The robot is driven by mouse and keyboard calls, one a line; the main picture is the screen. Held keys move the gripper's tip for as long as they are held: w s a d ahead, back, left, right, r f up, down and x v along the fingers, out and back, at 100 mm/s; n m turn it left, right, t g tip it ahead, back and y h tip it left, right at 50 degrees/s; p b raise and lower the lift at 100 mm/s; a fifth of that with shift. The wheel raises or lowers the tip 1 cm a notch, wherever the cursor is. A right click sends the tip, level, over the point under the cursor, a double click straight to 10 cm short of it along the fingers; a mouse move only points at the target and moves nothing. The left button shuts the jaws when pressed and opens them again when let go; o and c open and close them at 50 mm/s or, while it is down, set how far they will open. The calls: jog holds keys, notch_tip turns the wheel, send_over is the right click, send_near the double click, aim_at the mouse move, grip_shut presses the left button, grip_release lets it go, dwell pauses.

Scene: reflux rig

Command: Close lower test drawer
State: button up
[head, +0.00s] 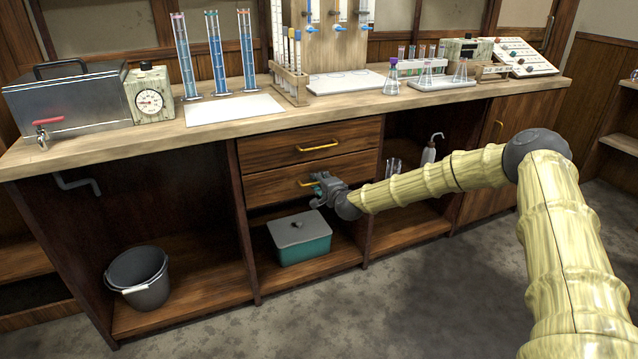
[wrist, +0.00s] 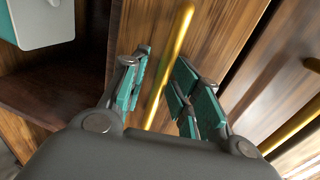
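The lower drawer (head: 275,186) has a brown wood front and a brass bar handle (head: 307,184). It sits under the upper drawer (head: 275,152), and its front looks flush or nearly so; I cannot tell exactly. My gripper (head: 319,186) is at the right part of the lower handle. In the wrist view the handle (wrist: 178,40) runs between the two teal-padded fingers of my gripper (wrist: 162,68), with gaps visible on both sides. The fingers are apart and the drawer front (wrist: 215,45) is just beyond them. In the head view my gripper hides the handle's right end.
A teal box with a grey lid (head: 303,245) stands on the shelf below the drawers. A grey bucket (head: 138,278) stands in the left bay. The worktop (head: 330,112) above carries glassware and instruments. The floor (head: 430,300) in front is clear.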

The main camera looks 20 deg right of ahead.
jog(key=shift+s, duration=0.1)
jog(key=v, duration=1.1)
jog(key=shift+s, duration=0.4)
jog(key=shift+a, duration=0.1)
